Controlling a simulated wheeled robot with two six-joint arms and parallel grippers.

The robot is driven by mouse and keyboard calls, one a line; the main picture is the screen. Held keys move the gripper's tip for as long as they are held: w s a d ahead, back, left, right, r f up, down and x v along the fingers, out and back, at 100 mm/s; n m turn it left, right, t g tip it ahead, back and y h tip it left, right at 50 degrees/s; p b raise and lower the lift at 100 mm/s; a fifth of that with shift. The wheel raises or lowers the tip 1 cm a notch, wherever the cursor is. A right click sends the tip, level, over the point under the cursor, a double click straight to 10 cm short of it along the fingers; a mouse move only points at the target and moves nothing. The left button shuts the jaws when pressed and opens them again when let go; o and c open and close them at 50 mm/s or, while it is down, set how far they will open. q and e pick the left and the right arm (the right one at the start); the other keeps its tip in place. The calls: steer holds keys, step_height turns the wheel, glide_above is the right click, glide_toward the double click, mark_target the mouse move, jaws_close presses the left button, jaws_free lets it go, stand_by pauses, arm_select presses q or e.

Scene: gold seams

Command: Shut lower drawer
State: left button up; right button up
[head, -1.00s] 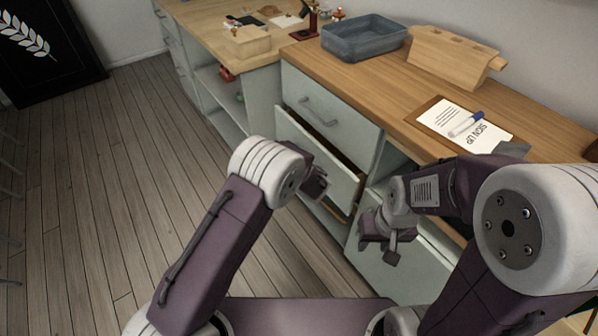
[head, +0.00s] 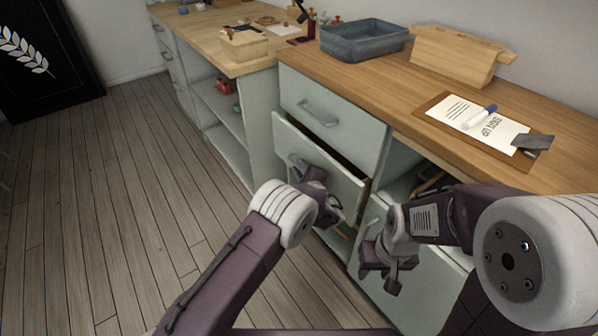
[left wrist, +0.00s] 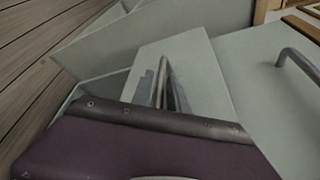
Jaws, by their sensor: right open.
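The lower drawer (head: 332,172) is pale grey-green and stands partly open under the shut upper drawer (head: 345,128). A dark gap shows behind its top edge. Its bar handle (head: 296,165) is at the left of its front, and a handle also shows in the left wrist view (left wrist: 163,78). My left gripper (head: 330,207) is close in front of the drawer front and hides part of it. My right gripper (head: 382,275) is open and empty, in front of the lower cabinet panel to the right.
The wooden worktop (head: 370,85) holds a grey-blue bin (head: 362,42), a wooden box (head: 455,58) and a clipboard (head: 490,130) with a pen. An open shelf unit (head: 222,110) stands to the left. The plank floor (head: 110,200) is clear.

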arm_select(q)
steer(key=shift+w, duration=0.1)
jaws_close()
stand_by(1.4)
